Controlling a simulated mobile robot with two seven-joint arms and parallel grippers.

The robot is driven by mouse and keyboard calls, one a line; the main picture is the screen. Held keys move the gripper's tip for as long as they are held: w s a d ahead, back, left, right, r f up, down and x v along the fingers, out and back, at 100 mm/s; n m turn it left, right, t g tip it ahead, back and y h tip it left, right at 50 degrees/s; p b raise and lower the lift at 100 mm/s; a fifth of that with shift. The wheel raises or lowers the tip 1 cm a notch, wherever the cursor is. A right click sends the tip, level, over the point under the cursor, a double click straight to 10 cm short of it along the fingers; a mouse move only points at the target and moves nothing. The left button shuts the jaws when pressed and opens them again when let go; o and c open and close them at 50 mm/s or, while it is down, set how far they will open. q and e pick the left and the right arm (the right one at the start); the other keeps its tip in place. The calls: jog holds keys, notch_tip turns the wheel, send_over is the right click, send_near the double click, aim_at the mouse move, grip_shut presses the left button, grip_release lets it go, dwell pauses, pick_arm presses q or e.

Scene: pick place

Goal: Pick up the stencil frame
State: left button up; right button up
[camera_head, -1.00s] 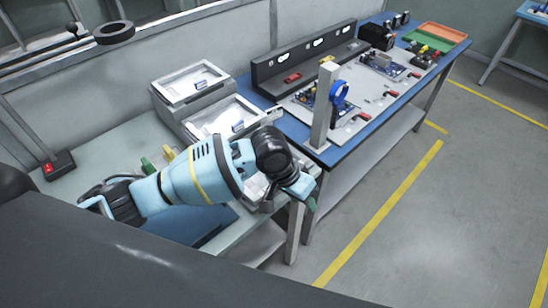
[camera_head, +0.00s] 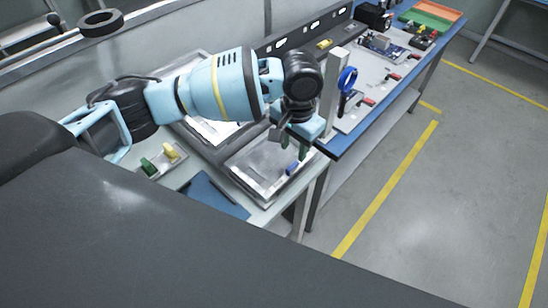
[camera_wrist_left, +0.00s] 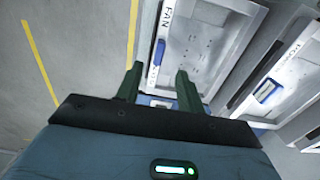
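The nearest stencil frame (camera_head: 243,168) is a flat silver-grey tray-like frame with a blue tab, on the near table's right end. It also shows in the left wrist view (camera_wrist_left: 225,62), with the letters "FAN" and its blue tab (camera_wrist_left: 158,52). My left gripper (camera_head: 289,148) is above that frame's right side, close to the tab. In the wrist view, its two dark green fingers (camera_wrist_left: 158,70) are spread apart with nothing between them; the tab appears beyond their tips. Whether they touch the frame cannot be told. My right gripper is not in view.
Another frame with a blue tab (camera_wrist_left: 267,90) lies beside the first, mostly behind my arm in the head view. Yellow and green pieces (camera_head: 160,160) and a blue sheet (camera_head: 213,194) lie nearer. A post (camera_head: 332,95) and blue table (camera_head: 362,128) stand to the right.

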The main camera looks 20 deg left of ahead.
aim_at(293, 166)
pick_arm(q)
jog(key=shift+f, duration=3.65)
jog(key=shift+s, duration=0.1)
grip_shut()
